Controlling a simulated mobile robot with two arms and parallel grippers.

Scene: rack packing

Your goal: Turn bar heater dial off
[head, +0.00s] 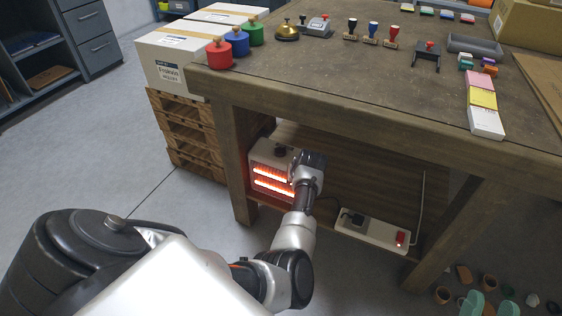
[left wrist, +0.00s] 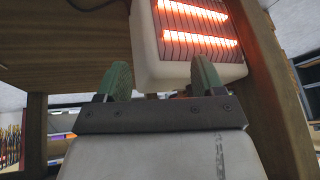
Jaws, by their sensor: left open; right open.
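The bar heater (head: 270,168) is a small white box on the low shelf under the workbench, at its left end. Its red bars glow. A dark dial (head: 281,150) shows on its top in the head view. A gripper (head: 312,163) of mine is at the heater's right front corner; its fingertips are hidden, and the picture does not make clear which arm it is on. In the left wrist view my left gripper (left wrist: 158,82) is open and empty, its green fingers apart before the heater (left wrist: 190,40), which appears upside down. The dial is not visible there.
A power strip (head: 372,232) with a red switch and a plug lies right of the heater on the shelf. The bench leg (head: 236,165) stands close left of the heater. The benchtop (head: 380,85) is above, with stamps and weights. Pots lie on the floor at the lower right.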

